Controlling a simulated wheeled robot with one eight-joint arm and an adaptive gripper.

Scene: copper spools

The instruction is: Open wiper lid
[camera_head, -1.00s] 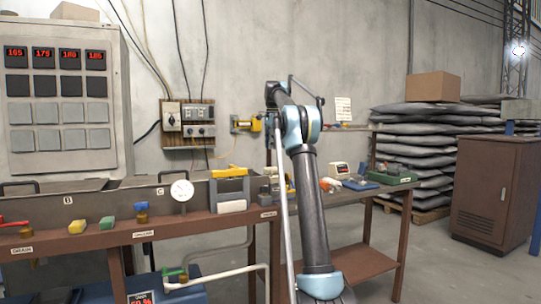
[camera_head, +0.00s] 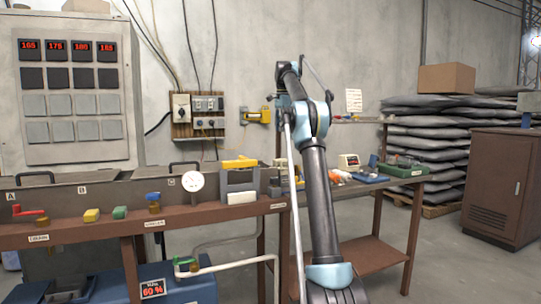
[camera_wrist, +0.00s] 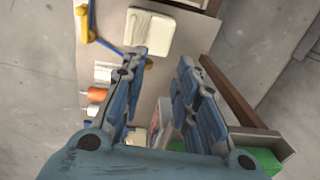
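A grey box-like unit with a yellow bar on top (camera_head: 240,164) and a white block at its front (camera_head: 241,197) stands on the brown bench, right of the round gauge. It may be the wiper with its lid; I cannot read a label that settles this. The yellow bar lies flat across the top. My gripper (camera_wrist: 160,58) is open and empty in the wrist view, pointing down over a side table. In the head view my arm hides it. A pale cream block (camera_wrist: 151,33) lies beyond the fingertips, apart from them.
The side table holds orange-and-white bottles (camera_wrist: 96,94), a green tray (camera_head: 404,169) and a small display box (camera_head: 348,162). The bench carries a dial gauge (camera_head: 193,181) and several coloured handles. A brown cabinet (camera_head: 506,187) stands right. Grey floor is open between.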

